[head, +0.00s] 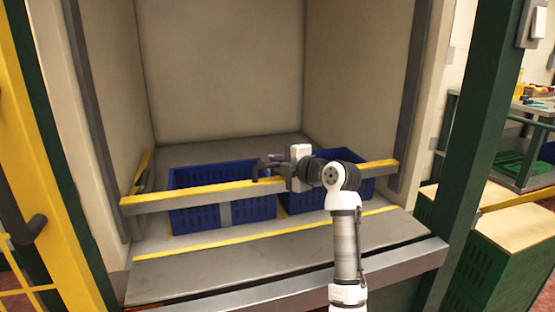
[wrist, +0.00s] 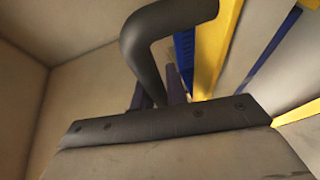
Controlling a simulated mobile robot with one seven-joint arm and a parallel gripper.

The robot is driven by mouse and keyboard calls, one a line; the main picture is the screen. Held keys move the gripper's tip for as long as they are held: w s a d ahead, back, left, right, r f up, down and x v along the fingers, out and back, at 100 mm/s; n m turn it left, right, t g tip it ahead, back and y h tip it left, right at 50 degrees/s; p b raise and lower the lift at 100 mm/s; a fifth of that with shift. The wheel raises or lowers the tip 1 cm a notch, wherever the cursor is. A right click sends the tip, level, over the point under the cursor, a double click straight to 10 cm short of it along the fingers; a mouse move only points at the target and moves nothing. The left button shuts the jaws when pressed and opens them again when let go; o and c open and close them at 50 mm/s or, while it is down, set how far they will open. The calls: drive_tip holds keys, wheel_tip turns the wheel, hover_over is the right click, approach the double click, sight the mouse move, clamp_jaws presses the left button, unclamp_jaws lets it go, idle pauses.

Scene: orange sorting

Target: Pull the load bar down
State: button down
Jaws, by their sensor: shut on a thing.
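The load bar (head: 215,192) is a grey bar with a yellow top. It lies across the front of the bay, low, in front of two blue crates. My gripper (head: 274,168) is at the bar's middle, shut on its dark curved handle (head: 259,169). In the wrist view the handle (wrist: 165,30) bends down between my fingers (wrist: 160,95), and the yellow bar (wrist: 214,45) runs beside it. My wrist and arm hide part of the bar in the head view.
The blue crates, left (head: 245,208) and right (head: 304,199), stand on the bay floor behind the bar. A yellow line (head: 205,245) marks the floor in front. A green post (head: 480,150) stands at right, with green crates (head: 490,260) beyond it. A yellow frame is at left.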

drive_tip(key=shift+f, duration=0.15)
drive_tip(key=c, duration=1.4)
unclamp_jaws()
drive_tip(key=v, duration=1.4)
drive_tip(key=shift+b, duration=0.3)
